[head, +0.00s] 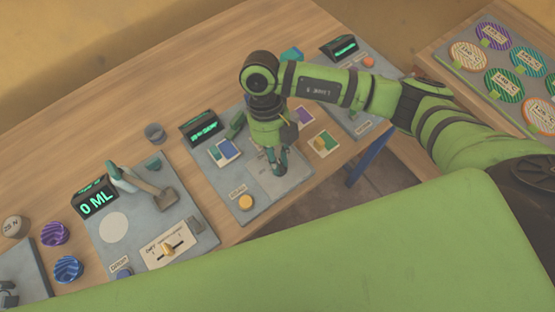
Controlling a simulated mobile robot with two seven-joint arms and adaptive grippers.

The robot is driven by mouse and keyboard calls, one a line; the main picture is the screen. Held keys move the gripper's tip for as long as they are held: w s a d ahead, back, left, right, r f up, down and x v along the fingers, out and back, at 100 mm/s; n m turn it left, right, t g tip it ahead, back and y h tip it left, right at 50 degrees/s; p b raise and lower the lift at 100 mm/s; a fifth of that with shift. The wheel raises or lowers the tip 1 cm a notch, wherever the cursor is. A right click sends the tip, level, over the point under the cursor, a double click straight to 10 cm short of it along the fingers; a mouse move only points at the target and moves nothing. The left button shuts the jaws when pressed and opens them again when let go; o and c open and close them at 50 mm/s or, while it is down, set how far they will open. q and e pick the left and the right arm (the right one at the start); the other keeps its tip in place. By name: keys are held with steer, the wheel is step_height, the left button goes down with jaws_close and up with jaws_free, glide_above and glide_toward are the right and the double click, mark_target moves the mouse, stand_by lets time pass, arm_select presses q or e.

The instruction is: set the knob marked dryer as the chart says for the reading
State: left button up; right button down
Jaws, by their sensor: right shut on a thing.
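My right gripper (278,167) points down over the middle grey panel (230,208). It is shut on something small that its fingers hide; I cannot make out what. An orange round knob or button (246,202) with a small label sits at the panel's front, apart from the gripper. Cards with coloured blocks (226,152) lie on the panel; another card (323,144) has an orange piece on it. A display (203,128) with green characters stands at the panel's back, too small to read. I cannot find the word dryer. My left gripper is not in view.
A left panel carries a display reading 0 ML (95,199), a scoop-like tool (145,184) and a slider card (168,246). Purple (54,234) and blue (68,269) ridged pieces stand at far left. A tray of patterned discs (504,82) is at right.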

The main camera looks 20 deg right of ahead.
steer(key=shift+s+a+n+h+b, duration=0.15)
steer(key=shift+n+h+b, duration=0.45)
steer(key=shift+n+b, duration=0.95)
steer(key=shift+n, duration=0.25)
steer(key=c, duration=1.1)
jaws_free()
steer(key=v, duration=1.2)
steer(key=shift+s+a, duration=0.1)
steer(key=shift+s, duration=0.05)
